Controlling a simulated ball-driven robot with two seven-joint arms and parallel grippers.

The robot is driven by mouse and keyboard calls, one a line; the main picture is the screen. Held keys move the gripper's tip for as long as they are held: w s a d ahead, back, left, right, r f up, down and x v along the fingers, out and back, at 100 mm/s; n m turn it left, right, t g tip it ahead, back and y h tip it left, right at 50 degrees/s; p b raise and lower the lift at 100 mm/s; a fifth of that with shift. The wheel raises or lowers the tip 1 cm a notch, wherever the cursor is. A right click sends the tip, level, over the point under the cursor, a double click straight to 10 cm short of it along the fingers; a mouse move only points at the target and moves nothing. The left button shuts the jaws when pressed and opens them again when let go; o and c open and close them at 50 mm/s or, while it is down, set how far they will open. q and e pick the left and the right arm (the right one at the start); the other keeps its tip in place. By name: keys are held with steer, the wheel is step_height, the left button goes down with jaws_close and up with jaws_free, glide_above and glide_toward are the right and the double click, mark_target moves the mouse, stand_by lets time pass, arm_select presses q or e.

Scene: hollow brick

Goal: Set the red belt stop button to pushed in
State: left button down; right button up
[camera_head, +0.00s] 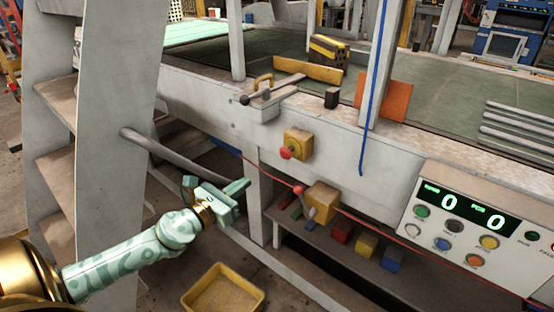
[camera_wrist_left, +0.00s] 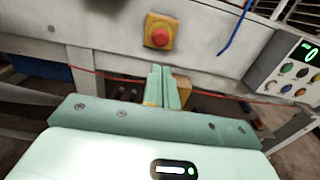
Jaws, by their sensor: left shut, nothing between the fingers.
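The red belt stop button (camera_head: 285,153) sits on a yellow box (camera_head: 299,141) fixed to the pale side panel of the belt frame. It stands out from the box face in the head view. It also shows in the left wrist view as a round red button (camera_wrist_left: 159,37), above the fingertips in the picture. My left gripper (camera_head: 245,185) is shut and empty, below and left of the button, and apart from it. Its closed fingers (camera_wrist_left: 161,84) point toward the panel below the button. My right gripper is in neither view.
A yellow box with a red-knobbed lever (camera_head: 320,200) juts out below the button, beside a red cable. A control panel (camera_head: 465,223) stands at the right. A lower shelf holds coloured blocks (camera_head: 366,246). A yellow bin (camera_head: 223,292) is on the floor. A grey post stands left.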

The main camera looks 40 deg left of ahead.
arm_select(q)
glide_toward(283, 155)
steer(key=w, duration=0.7)
steer(key=shift+d+r, duration=0.1)
steer(key=shift+d, duration=0.25)
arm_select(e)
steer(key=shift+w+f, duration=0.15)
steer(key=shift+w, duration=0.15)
